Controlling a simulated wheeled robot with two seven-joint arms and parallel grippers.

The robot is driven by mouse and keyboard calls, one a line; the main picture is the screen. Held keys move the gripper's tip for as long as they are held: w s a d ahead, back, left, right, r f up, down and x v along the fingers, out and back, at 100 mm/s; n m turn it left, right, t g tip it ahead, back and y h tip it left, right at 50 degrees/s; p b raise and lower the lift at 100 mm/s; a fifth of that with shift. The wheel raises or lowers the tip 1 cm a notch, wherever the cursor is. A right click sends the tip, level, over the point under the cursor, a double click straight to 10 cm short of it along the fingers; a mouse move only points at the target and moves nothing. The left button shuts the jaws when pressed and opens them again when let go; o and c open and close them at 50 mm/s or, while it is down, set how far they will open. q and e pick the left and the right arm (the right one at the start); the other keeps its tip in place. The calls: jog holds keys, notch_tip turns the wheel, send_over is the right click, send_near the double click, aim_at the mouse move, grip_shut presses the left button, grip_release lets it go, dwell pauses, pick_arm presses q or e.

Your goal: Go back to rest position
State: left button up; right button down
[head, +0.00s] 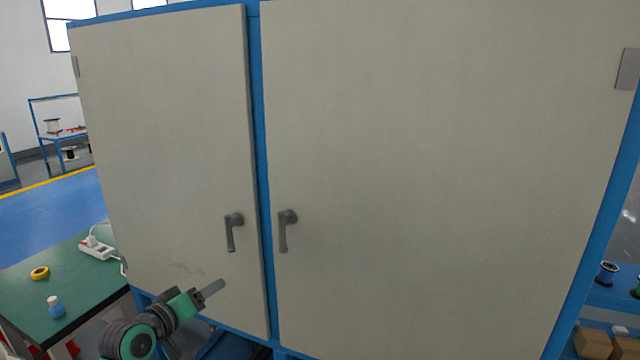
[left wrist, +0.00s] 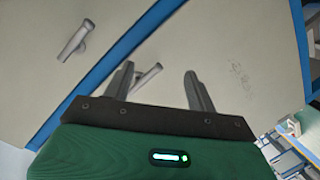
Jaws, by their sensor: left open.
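My left gripper (head: 212,288) is low in front of the left cabinet door (head: 165,140), below its handle. In the left wrist view its two fingers (left wrist: 158,85) stand apart with nothing held between them. The left door's handle (head: 233,232) is grey and hangs down; in the wrist view a handle (left wrist: 147,76) shows behind the fingers, apart from them as far as I can tell. The right door (head: 430,170) has a matching handle (head: 286,230). Both doors look shut or nearly shut. My right gripper is not in view.
A green table (head: 90,287) at the left holds a power strip (head: 97,248), a yellow tape roll (head: 40,272) and a small blue bottle (head: 55,307). A blue shelf with spools (head: 607,272) and cardboard boxes (head: 592,343) stands at the right. Open blue floor lies behind the table.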

pick_arm(q)
jog(key=s+d+f+m+g+y, duration=0.1)
jog(key=s+d+f+m+g, duration=0.15)
jog(key=s+f, duration=0.7)
jog(key=s+d+f+m+g+y, duration=0.1)
jog(key=s+d+f+g+y, duration=0.2)
jog(key=s+f, duration=0.65)
jog(key=s+f+m+g+y, duration=0.1)
jog(key=s+f+g, duration=0.15)
jog(key=s, duration=0.75)
jog(key=s+f+m+g, duration=0.1)
jog(key=s+g, duration=0.2)
jog(key=s, duration=0.7)
notch_tip(320, 180, down, 32)
jog(key=g, duration=0.2)
jog(key=s+a+f, duration=0.2)
jog(key=s+f, duration=0.7)
jog(key=s+a+f, duration=0.1)
jog(key=s+f, duration=0.8)
jog(key=s, duration=0.1)
jog(key=shift+s+a+f+g+y, duration=0.3)
jog(key=shift+a+f+g, duration=0.05)
jog(key=shift+g, duration=0.05)
jog(key=shift+m, duration=0.25)
